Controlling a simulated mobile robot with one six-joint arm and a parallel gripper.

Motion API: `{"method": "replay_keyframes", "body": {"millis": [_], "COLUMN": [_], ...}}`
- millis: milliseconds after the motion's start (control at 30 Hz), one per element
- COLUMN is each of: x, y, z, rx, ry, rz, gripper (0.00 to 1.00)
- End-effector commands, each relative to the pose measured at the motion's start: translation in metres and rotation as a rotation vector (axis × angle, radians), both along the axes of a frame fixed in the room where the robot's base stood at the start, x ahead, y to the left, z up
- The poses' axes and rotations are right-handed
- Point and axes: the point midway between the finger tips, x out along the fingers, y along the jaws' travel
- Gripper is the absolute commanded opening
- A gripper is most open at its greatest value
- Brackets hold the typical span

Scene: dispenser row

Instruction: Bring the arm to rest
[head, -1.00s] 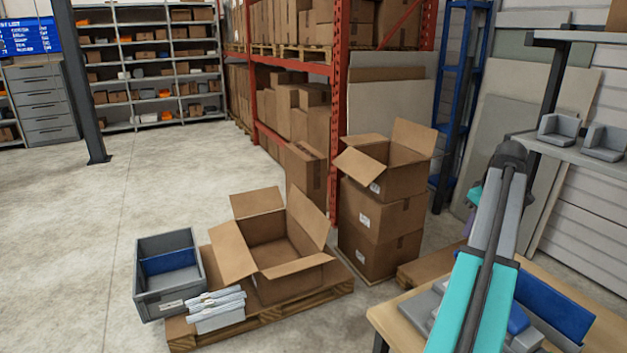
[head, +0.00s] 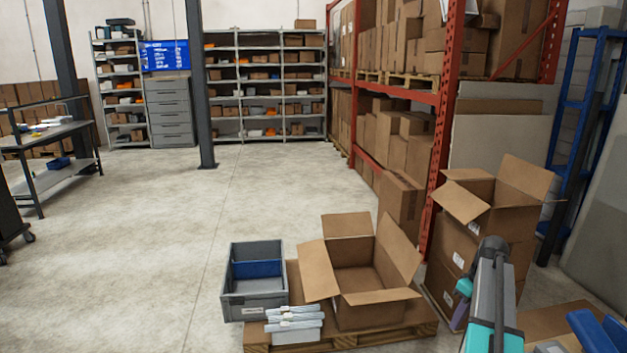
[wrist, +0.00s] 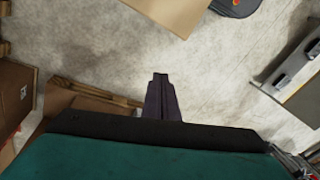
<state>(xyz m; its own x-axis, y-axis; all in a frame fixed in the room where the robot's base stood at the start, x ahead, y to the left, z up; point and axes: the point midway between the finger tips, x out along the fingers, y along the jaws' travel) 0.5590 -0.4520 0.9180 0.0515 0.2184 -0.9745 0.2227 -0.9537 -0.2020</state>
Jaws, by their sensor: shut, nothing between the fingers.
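My arm (head: 493,300), grey and teal, stands at the lower right of the head view, in front of the stacked cartons. In the wrist view my gripper (wrist: 160,77) shows as dark fingers close together, pointing away over the pale concrete floor. The gripper is shut and nothing shows between its fingers. In the head view the gripper is mostly hidden behind the arm.
An open carton (head: 362,280) and a grey bin (head: 254,295) are at the lower middle, the carton on a wooden pallet (head: 400,340). Stacked cartons (head: 470,245) and a red rack (head: 444,150) stand beyond. Open floor (head: 180,220) lies to the left.

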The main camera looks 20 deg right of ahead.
Motion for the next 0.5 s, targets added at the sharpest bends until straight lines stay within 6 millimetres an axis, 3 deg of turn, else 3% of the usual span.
{"method": "replay_keyframes", "body": {"millis": [33, 233, 500], "x": [0.006, 0.021, 0.02], "y": [0.021, 0.089, 0.179], "z": [-0.018, -0.077, -0.151], "rx": [0.015, 0.056, 0.093], "ry": [0.017, 0.08, 0.172], "rz": [0.028, 0.113, 0.202], "gripper": [0.0, 0.0, 0.0]}}
